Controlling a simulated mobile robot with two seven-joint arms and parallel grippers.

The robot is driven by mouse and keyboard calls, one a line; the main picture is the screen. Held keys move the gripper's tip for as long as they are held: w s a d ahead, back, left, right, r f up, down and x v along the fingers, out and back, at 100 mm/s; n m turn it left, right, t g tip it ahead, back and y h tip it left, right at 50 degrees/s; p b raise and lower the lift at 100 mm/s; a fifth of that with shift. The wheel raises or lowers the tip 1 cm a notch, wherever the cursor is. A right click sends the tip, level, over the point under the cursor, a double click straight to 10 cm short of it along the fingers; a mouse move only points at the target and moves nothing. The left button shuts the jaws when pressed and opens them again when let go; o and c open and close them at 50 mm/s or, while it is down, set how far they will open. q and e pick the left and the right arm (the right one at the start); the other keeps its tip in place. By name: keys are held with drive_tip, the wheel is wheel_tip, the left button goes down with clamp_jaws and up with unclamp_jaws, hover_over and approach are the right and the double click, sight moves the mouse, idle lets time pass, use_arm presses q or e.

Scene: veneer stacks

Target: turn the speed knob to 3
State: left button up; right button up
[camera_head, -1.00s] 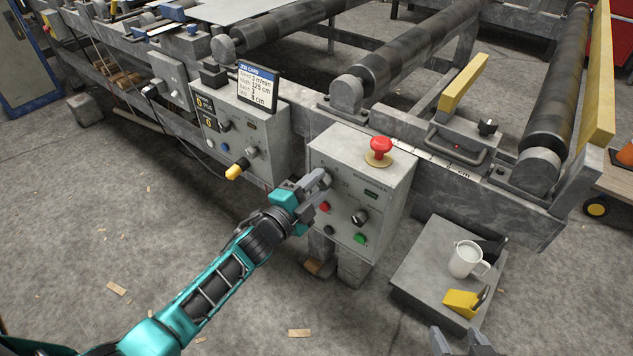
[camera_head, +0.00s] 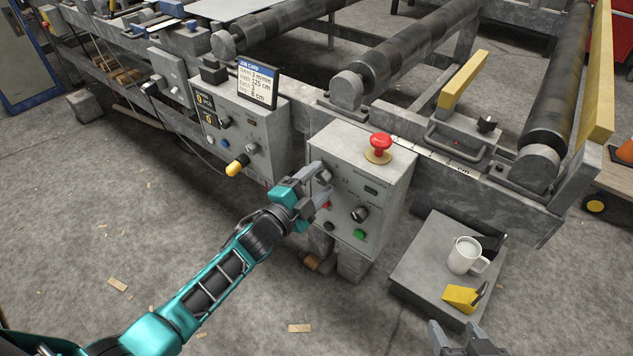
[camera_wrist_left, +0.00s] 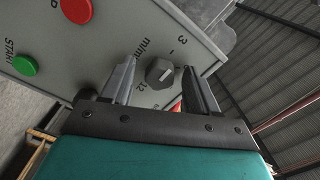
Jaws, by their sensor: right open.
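The speed knob (camera_wrist_left: 159,73) is a dark grey knob with a pale mark, on the grey control box (camera_head: 385,182). In the left wrist view it lies between the fingers of my left gripper (camera_head: 321,182), with a gap on each side. The marks "3", "12" and "m/min" are printed around it; I cannot tell exactly which one the pale mark faces. In the head view my gripper hides the knob. My left gripper is open at the box's front panel. My right gripper (camera_head: 466,341) is open and empty at the bottom edge, only partly in view.
A red mushroom button (camera_head: 380,145) tops the box. The panel also has a green button (camera_head: 359,234), a red one and another grey knob (camera_head: 360,214). A job card (camera_head: 257,84) reads speed 3 m/min. A white mug (camera_head: 466,256) stands on a low stand (camera_head: 418,262) at right.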

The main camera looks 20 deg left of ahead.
use_arm(q)
drive_tip(key=p+v, duration=0.2)
drive_tip(key=v, duration=1.1)
use_arm(e)
wheel_tip(320, 180, up, 2)
drive_tip(key=shift+r, duration=0.1)
use_arm(q)
drive_tip(key=shift+r, duration=0.1)
drive_tip(key=s+d+r+n+g+y+p, duration=0.1)
drive_tip(key=s+n+g+y+p, duration=0.1)
drive_tip(key=s+n+p, duration=0.3)
drive_tip(key=s+d+r+n+g+y+p, duration=0.2)
drive_tip(key=s+n+g+p, duration=0.2)
drive_tip(key=n, duration=0.5)
drive_tip(key=shift+s+p, duration=0.35)
drive_tip(key=shift+s, duration=0.8)
use_arm(e)
drive_tip(key=s+d+r+h, duration=0.1)
drive_tip(key=d+r, duration=0.2)
drive_tip(key=r, duration=0.2)
drive_tip(key=shift+s, duration=0.25)
use_arm(q)
drive_tip(key=shift+r, duration=0.15)
use_arm(e)
drive_tip(key=shift+r, duration=0.15)
